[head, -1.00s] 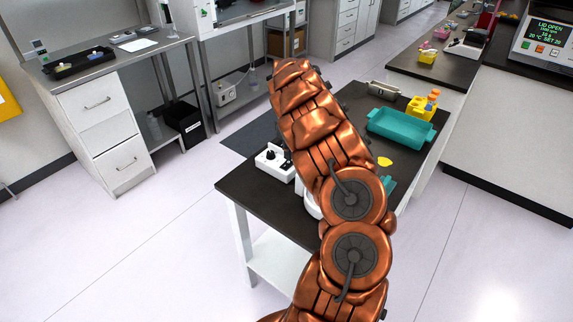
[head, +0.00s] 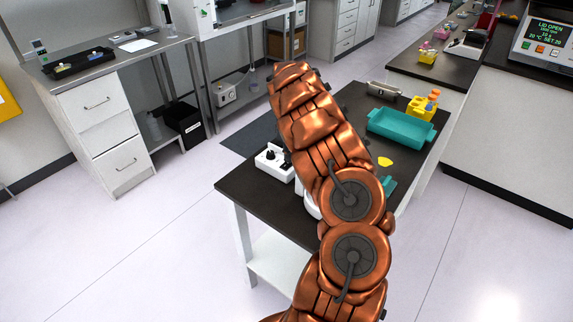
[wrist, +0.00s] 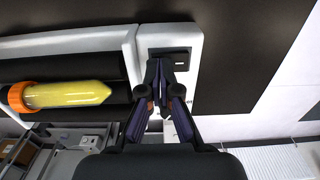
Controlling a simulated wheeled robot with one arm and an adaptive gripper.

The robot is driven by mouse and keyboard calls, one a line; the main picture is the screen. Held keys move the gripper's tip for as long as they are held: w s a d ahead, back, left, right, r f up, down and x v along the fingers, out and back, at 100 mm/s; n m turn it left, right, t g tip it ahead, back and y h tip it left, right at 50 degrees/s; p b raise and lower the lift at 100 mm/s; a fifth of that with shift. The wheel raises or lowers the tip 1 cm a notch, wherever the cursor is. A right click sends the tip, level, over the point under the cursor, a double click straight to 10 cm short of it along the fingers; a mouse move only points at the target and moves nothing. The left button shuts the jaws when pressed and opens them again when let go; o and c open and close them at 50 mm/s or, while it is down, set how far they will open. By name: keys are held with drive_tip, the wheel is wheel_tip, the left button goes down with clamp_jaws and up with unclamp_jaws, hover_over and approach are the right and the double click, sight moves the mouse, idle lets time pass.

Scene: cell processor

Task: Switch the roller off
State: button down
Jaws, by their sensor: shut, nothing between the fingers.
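In the wrist view, the roller (wrist: 128,38) is a white housing with black rollers. A tube of yellow liquid with an orange cap (wrist: 20,97) lies on the rollers. A black switch (wrist: 182,59) is set in the white end panel. My gripper (wrist: 160,66) is shut and empty, its fingertips over the panel at the switch's lower left edge. They hide part of the panel, and I cannot tell whether they touch it or which way the switch is set. In the head view, my arm hides the gripper and most of that area.
The dark table (head: 258,196) also holds a white device with a black knob (head: 274,162), a teal tray (head: 400,128), a yellow rack (head: 422,108) and a flat yellow piece (head: 385,162). A side bench (head: 135,50) stands at left. The floor in front is clear.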

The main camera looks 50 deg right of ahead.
drive_tip(key=shift+f, duration=0.3)
drive_tip(key=shift+r, duration=0.1)
drive_tip(key=shift+r+b, duration=0.35)
drive_tip(key=shift+r, duration=3.05)
